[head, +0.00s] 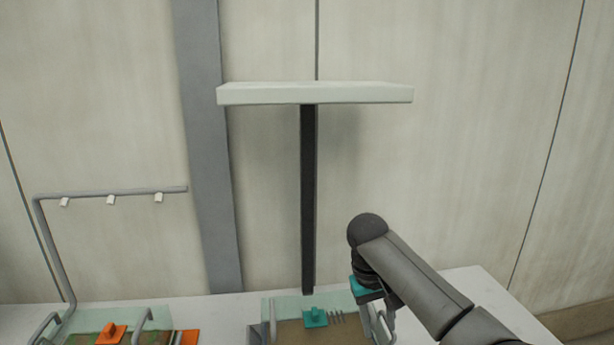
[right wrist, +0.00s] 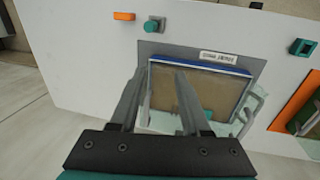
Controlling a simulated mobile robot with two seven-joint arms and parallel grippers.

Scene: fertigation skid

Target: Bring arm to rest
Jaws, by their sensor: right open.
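My right gripper (head: 377,322) hangs at the lower right of the head view, over the right side of the middle tray, with its arm coming in from the right. In the right wrist view its two grey fingers (right wrist: 160,90) are apart with nothing between them. Below them is a clear-walled tray (right wrist: 200,64) with a brown filling and a blue edge. I cannot tell how far the fingertips are above it. A teal piece (head: 315,317) shows at this tray in the head view. My left gripper is out of view.
A pale panel (head: 315,94) on a dark post (head: 308,200) stands behind the tray. A bent grey pipe (head: 110,194) with white nozzles rises at the left, near an orange piece (head: 110,333). The white tabletop (head: 480,290) is clear at the right.

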